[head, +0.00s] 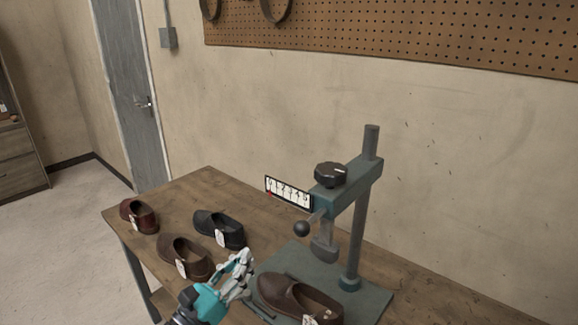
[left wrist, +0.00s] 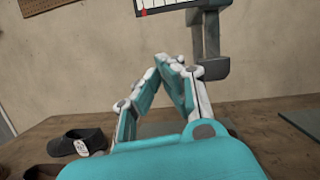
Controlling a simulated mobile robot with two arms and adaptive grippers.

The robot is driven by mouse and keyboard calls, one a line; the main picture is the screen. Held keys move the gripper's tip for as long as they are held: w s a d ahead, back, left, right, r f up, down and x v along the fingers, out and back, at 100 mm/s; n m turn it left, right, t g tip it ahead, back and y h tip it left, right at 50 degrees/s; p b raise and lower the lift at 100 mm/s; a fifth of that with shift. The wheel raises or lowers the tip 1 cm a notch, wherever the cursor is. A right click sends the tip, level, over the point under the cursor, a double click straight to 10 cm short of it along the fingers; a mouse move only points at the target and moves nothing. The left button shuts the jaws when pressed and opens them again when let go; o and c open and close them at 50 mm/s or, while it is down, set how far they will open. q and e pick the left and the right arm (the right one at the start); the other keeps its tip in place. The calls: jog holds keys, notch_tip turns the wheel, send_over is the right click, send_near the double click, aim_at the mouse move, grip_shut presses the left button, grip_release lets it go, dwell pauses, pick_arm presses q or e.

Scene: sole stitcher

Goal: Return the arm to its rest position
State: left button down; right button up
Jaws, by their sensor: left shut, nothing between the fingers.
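My left gripper (head: 243,262) is shut and empty in the head view, above the table just left of the stitcher's base. In the left wrist view its fingertips (left wrist: 168,62) meet, with nothing between them. The sole stitcher (head: 360,210) stands on the table, with a black knob (head: 331,173), a numbered scale (head: 288,192) and a ball-ended lever (head: 302,228). A brown shoe (head: 290,296) with a tag lies on its base plate (head: 372,301). My right gripper is not in view.
A red-brown shoe (head: 140,216), a brown shoe (head: 184,256) and a black shoe (head: 222,229), all tagged, lie on the wooden table (head: 190,196) left of the stitcher. A pegboard wall (head: 400,35) and a grey door (head: 134,95) are behind. The table's back left is clear.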

pick_arm(q)
jog(key=s+a+f+n+g+y, duration=0.2)
jog(key=s+a+f+n+y, duration=0.35)
jog(key=n, duration=0.85)
jog(key=s+a+f+n+g+y, duration=0.3)
jog(key=a+f+n+y, duration=0.4)
jog(key=n, duration=0.7)
jog(key=s+d+f+n+g+h, duration=0.1)
jog(key=s+d+f+n+g, duration=0.1)
jog(key=s+f+n+g, duration=0.55)
jog(key=s+d+f+n+g+h, duration=0.1)
jog(key=s+d+f+n+g, duration=0.2)
jog(key=s, duration=0.8)
notch_tip(320, 180, down, 26)
jog(key=s, duration=0.2)
jog(key=s+a+f+g, duration=0.1)
jog(key=s+a+f, duration=0.2)
jog(key=s+f, duration=1.3)
jog(key=shift+s+a+f+y, duration=0.15)
jog(key=shift+a+f+y, duration=0.05)
jog(key=shift+y, duration=0.15)
